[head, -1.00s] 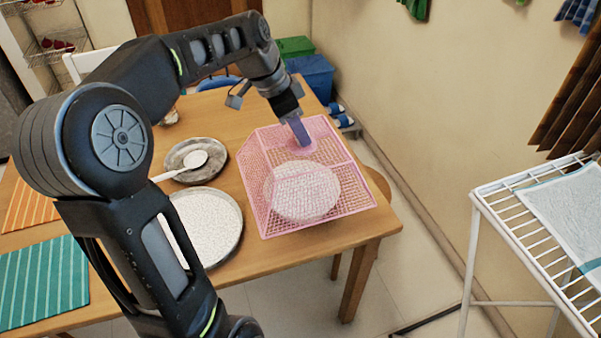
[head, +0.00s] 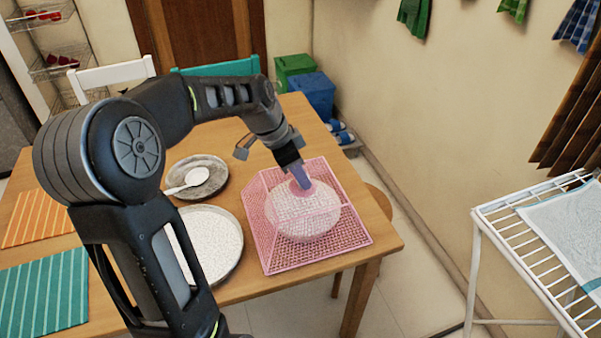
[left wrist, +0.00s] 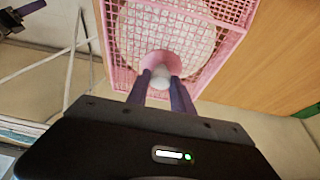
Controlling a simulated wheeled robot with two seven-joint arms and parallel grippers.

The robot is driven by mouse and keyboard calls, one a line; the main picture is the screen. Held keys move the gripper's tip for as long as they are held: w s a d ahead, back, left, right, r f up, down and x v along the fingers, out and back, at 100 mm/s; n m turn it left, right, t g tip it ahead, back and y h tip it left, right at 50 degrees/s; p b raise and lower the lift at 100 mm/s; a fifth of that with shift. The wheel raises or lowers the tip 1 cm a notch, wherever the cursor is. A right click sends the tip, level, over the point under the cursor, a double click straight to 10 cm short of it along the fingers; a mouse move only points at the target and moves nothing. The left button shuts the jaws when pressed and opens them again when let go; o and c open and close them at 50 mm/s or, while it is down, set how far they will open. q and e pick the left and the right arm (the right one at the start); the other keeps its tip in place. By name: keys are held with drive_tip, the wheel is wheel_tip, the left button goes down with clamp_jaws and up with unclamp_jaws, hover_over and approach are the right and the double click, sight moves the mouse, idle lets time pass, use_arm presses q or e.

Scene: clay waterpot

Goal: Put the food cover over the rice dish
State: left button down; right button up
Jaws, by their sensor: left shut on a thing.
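The pink mesh food cover (head: 352,238) is at the right end of the wooden table. It also shows in the left wrist view (left wrist: 232,14). A round, white, mounded rice dish (head: 305,222) shows through its mesh, and also in the left wrist view (left wrist: 190,35). The cover's lower rim surrounds the dish in the head view; I cannot tell whether it touches the table.
Striped mats (head: 45,295) lie at far left. A white wire rack (head: 520,235) stands at right, apart from the table.

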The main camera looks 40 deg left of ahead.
use_arm(q)
drive_tip(key=shift+f+b, duration=0.45)
drive_tip(key=c, duration=1.1)
unclamp_jaws()
drive_tip(key=shift+r, duration=0.15)
drive_tip(key=shift+r+p, duration=0.5)
drive_tip(key=shift+p, duration=0.15)
drive_tip(key=v, duration=1.1)
drive_tip(key=shift+s+r, duration=0.2)
drive_tip(key=shift+r, duration=0.1)
drive_tip(key=shift+a, duration=0.1)
